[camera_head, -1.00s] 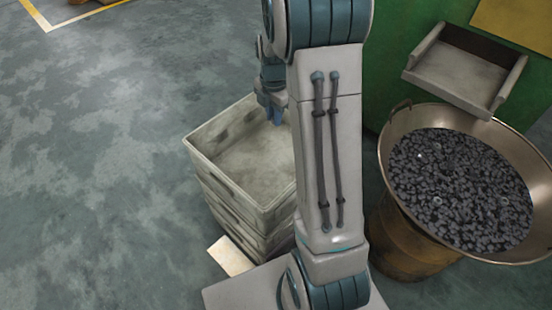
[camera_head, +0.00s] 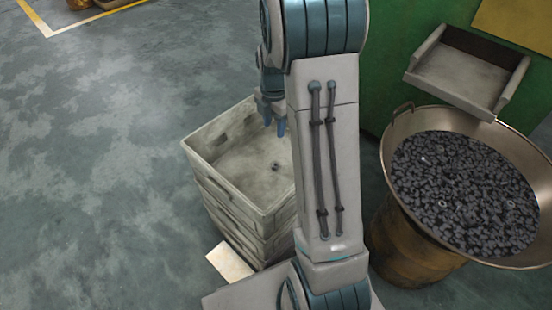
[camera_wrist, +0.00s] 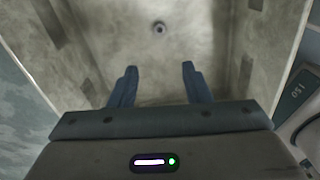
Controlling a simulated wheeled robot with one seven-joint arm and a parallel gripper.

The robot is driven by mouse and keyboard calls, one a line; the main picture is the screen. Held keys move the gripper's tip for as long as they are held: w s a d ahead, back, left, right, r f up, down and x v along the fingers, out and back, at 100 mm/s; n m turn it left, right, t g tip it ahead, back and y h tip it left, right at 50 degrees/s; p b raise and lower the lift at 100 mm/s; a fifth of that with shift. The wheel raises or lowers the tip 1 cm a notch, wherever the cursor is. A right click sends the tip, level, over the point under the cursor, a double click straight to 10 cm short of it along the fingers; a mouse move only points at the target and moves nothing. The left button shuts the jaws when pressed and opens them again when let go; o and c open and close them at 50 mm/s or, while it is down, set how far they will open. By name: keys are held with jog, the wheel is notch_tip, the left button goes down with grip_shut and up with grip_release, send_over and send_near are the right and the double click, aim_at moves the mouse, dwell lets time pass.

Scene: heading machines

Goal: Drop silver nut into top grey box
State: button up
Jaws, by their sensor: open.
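The silver nut (camera_head: 275,166) lies inside the top grey box (camera_head: 226,190), on its bare floor. It also shows in the wrist view as a small dark ring (camera_wrist: 159,28), beyond my fingertips and apart from them. The top grey box is the uppermost of a stack of grey boxes, and its walls show on both sides in the wrist view. My gripper (camera_head: 273,125) is above the box, pointing down. In the wrist view its two blue fingers (camera_wrist: 157,72) are spread apart with nothing between them.
A wide metal pan (camera_head: 399,178) full of small dark parts stands on a rusty drum (camera_head: 400,245) at the right. A grey chute (camera_head: 462,72) juts from a green machine (camera_head: 398,78) behind it. Open floor (camera_head: 90,170) lies left of the boxes.

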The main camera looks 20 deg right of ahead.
notch_tip(320, 180, up, 14)
jog(key=p, duration=0.4)
jog(key=shift+f+p, duration=0.2)
jog(key=shift+p, duration=0.2)
jog(key=s+a+r+m+t+p, duration=0.1)
jog(key=s+a+r+m+p, duration=0.2)
jog(key=s+r+m+p, duration=0.4)
jog(key=s+a+r+m+t+p, duration=0.1)
jog(key=s+a+r+m+p, duration=0.2)
jog(key=s+r+m+p, duration=0.4)
jog(key=s+a+r+m+p, duration=0.4)
jog(key=s+r+m+p, duration=0.3)
jog(key=r+p, duration=0.6)
notch_tip(320, 180, up, 4)
jog(key=shift+s+f+m+t+p, duration=0.1)
jog(key=shift+s+m+t+p, duration=0.1)
jog(key=shift+m+t+p, duration=0.15)
jog(key=shift+c, duration=0.6)
jog(key=shift+f, duration=0.1)
jog(key=shift+c, duration=0.2)
